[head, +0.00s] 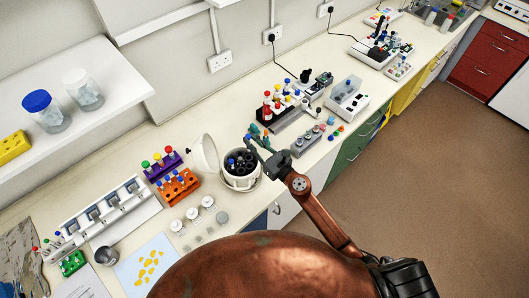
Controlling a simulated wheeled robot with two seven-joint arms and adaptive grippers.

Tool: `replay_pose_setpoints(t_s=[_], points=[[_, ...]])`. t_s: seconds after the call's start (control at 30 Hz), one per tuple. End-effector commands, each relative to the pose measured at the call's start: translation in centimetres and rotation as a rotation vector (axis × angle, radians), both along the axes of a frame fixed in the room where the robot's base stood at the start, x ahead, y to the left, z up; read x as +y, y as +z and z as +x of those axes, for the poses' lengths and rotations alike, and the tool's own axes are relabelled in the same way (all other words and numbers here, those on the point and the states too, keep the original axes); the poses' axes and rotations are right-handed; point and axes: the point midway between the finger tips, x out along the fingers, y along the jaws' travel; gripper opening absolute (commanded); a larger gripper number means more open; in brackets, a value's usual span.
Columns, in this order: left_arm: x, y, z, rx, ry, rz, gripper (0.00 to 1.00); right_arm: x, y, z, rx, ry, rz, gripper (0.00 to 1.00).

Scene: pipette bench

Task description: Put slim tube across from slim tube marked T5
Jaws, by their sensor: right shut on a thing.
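A small white centrifuge (241,182) stands on the bench with its lid (205,154) open to the left. Its dark rotor (241,161) shows several holes, and a blue-capped tube (232,161) appears to sit on its left side. No label such as T5 is readable. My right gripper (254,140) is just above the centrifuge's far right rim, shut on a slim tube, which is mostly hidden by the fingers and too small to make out. My left gripper is not in view.
A purple rack (160,169) and an orange rack (181,191) with capped tubes stand left of the centrifuge. White-lidded jars (192,213) stand in front of them. A grey block (306,142) and a rack of colourful tubes lie to the right. A shelf (60,100) overhangs at left.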

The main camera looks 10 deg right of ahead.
Motion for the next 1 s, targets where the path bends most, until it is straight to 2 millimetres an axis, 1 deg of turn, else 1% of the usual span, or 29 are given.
replay_pose_setpoints(t_s=[0.03,0.1,0.37,1.0], points=[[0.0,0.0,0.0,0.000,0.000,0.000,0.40,0.1,0.1,0.6,0.002,0.008,-0.002,0.05],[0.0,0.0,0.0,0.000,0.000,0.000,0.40,0.3,0.1,1.1,0.005,0.018,-0.004,0.05],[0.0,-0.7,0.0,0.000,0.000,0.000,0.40,0.3,-0.6,1.3,0.008,0.021,-0.004,0.05],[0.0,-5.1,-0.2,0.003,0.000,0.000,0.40,0.3,-5.3,1.3,0.008,0.020,-0.004,0.05]])
